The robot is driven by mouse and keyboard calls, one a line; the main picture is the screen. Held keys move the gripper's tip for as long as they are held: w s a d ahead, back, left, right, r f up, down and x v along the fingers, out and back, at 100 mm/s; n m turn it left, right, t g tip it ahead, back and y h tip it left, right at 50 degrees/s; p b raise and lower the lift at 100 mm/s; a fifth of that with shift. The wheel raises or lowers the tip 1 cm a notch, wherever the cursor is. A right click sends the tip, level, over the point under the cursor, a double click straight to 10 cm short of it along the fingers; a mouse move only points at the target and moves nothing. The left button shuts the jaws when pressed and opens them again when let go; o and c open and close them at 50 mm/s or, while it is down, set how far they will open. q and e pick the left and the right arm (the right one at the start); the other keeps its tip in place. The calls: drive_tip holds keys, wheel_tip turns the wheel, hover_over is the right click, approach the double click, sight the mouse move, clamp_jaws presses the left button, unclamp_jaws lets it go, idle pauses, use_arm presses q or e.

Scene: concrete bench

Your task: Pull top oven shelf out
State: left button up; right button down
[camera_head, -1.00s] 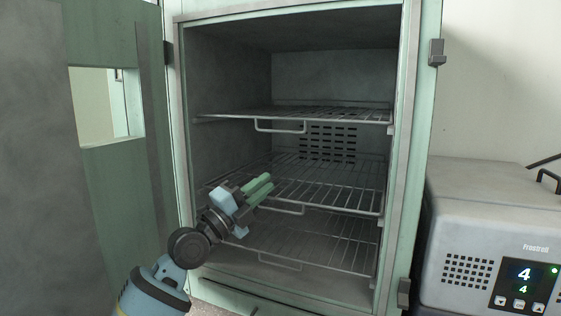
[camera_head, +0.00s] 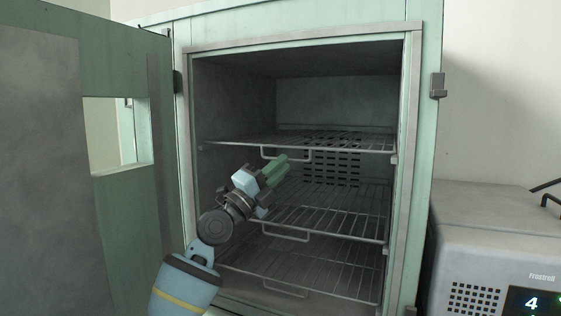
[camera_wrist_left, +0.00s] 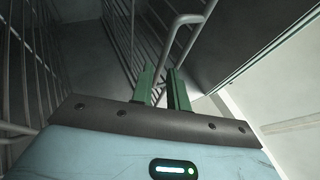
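The top shelf (camera_head: 340,142) is a wire rack inside the open oven, with a wire loop handle (camera_head: 270,156) at its front edge. My left gripper (camera_head: 281,166) is just under and in front of that handle, its green fingers pointing up and inward. In the left wrist view the fingers (camera_wrist_left: 163,87) stand apart with a gap between them. A wire handle (camera_wrist_left: 185,35) runs down toward this gap; whether it lies between the fingers or just beyond them I cannot tell. My right gripper is not in view.
A middle shelf (camera_head: 330,212) and a bottom shelf (camera_head: 320,268) hang below, each with a loop handle. The oven door (camera_head: 140,215) stands open at left. A grey appliance (camera_head: 490,235) with a lit display stands at right.

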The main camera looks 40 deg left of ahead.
use_arm(q)
drive_tip(key=shift+w+d+r, duration=0.15)
drive_tip(key=shift+w+r, duration=0.1)
drive_tip(key=shift+w, duration=0.25)
clamp_jaws()
drive_tip(key=shift+s, duration=0.1)
